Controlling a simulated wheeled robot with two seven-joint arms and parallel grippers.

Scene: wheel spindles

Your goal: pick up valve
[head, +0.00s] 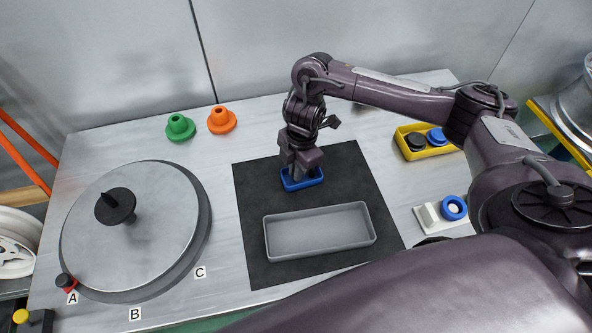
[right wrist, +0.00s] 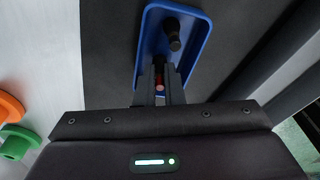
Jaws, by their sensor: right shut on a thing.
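A small blue tray (head: 304,186) sits on the black mat, behind the grey tray. My right gripper (head: 296,172) points down into it. In the right wrist view, my right gripper (right wrist: 160,82) is shut on a small valve with a red part (right wrist: 159,79), low at the near end of the blue tray (right wrist: 203,45). The fingers hide most of that valve, and I cannot tell whether it still touches the tray floor. A second, dark valve (right wrist: 173,34) lies in the tray beyond the fingertips. My left gripper is not in view.
An empty grey tray (head: 268,240) stands on the black mat (head: 252,215). A large round metal disc (head: 150,210) fills the left. Green (head: 180,127) and orange (head: 221,120) parts stand at the back. A yellow tray (head: 437,152) and a white block (head: 430,217) are right.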

